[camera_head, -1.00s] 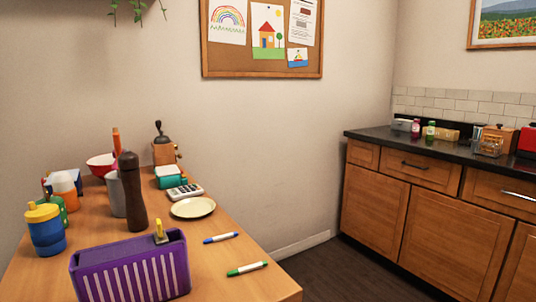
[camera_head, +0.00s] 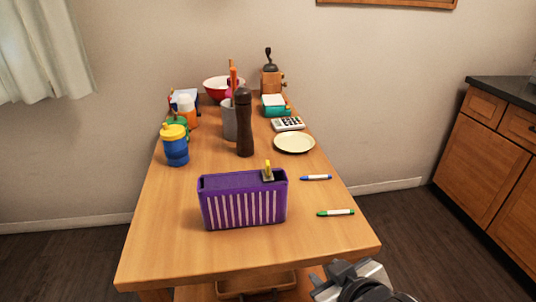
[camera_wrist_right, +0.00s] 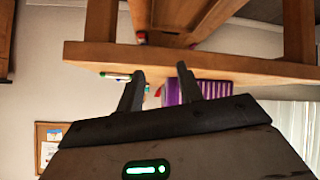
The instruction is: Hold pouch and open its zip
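The purple pouch (camera_head: 243,207) with white stripes stands upright on the wooden table, near its front edge. A yellow zip pull (camera_head: 267,170) sticks up at the right end of its top. In the right wrist view, which looks upside down, part of the pouch (camera_wrist_right: 212,92) shows behind the table edge. My right gripper (camera_wrist_right: 161,72) is open and empty, its two fingers apart, short of the table edge. My left gripper is not in view.
A blue marker (camera_head: 316,178) and a green marker (camera_head: 336,213) lie right of the pouch. Behind it stand a dark pepper mill (camera_head: 244,125), a blue cup (camera_head: 175,148) and a cream plate (camera_head: 294,143). The table (camera_head: 180,255) is clear in front of the pouch.

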